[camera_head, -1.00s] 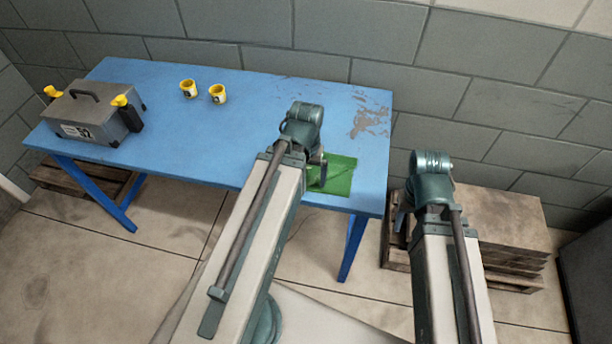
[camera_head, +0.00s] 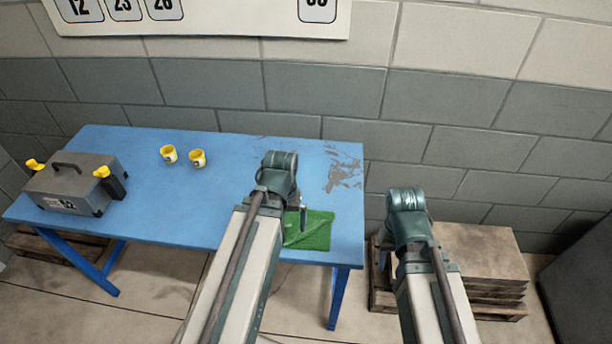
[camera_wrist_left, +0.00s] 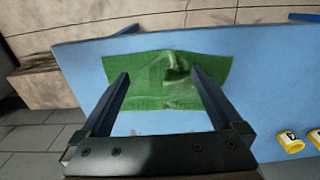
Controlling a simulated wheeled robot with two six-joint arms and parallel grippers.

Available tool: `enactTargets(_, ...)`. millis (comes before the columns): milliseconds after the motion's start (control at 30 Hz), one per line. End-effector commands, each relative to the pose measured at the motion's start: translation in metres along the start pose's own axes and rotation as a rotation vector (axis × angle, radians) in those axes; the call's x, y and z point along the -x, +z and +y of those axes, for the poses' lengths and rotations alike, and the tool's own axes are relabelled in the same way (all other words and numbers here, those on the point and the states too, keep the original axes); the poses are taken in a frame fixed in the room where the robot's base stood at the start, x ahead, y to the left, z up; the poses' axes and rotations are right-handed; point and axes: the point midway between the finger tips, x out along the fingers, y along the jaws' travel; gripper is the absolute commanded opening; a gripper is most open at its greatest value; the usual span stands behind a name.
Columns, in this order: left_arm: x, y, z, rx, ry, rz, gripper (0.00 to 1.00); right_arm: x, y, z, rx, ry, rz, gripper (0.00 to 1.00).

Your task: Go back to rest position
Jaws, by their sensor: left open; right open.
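My left gripper (camera_head: 303,219) is mostly hidden behind its wrist in the head view, at the right end of the blue table (camera_head: 236,190). In the left wrist view its two fingers (camera_wrist_left: 160,76) are spread apart with nothing between them, over a rumpled green cloth (camera_wrist_left: 160,84). The cloth (camera_head: 318,232) lies on the table's front right corner, with a raised fold. My right gripper (camera_head: 384,256) is mostly hidden by its own arm, right of the table and in front of the stacked pallets. It is open.
A grey toolbox (camera_head: 75,186) with yellow-handled items stands at the table's left end. A block wall runs behind. The middle of the table is clear.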

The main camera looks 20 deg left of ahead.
Motion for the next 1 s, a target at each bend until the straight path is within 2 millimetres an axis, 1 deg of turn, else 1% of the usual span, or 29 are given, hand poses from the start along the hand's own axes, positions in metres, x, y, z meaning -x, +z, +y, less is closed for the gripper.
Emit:
enactTargets(167,0.000,0.000,0.002,-0.006,-0.001,-0.001,1.00,0.000,0.000,0.000,0.000,0.000,0.000,0.50)
enactTargets(267,0.000,0.003,0.018,-0.054,-0.008,-0.004,1.00,0.000,0.000,0.000,0.000,0.000,0.000,0.50)
enactTargets(367,0.000,0.010,0.049,-0.152,-0.026,-0.011,1.00,0.000,0.000,0.000,0.000,0.000,0.000,0.50)
enactTargets(400,0.000,0.014,0.063,-0.198,-0.035,-0.014,1.00,0.000,0.000,0.000,0.000,0.000,0.000,0.50)
enactTargets(500,0.001,0.026,0.097,-0.311,-0.057,-0.022,1.00,0.000,0.000,0.000,0.000,0.000,0.000,0.50)
enactTargets(600,0.001,0.039,0.124,-0.409,-0.077,-0.026,1.00,0.000,0.000,0.000,0.000,0.000,0.000,0.50)
enactTargets(700,0.001,0.050,0.145,-0.483,-0.093,-0.028,1.00,0.000,0.000,0.000,0.000,0.000,0.000,0.50)
enactTargets(833,0.001,0.059,0.159,-0.538,-0.106,-0.030,1.00,0.000,0.000,0.000,0.000,0.000,0.000,0.50)
enactTargets(1000,0.002,0.062,0.163,-0.555,-0.110,-0.031,1.00,0.000,0.000,0.000,0.000,0.000,0.000,0.50)
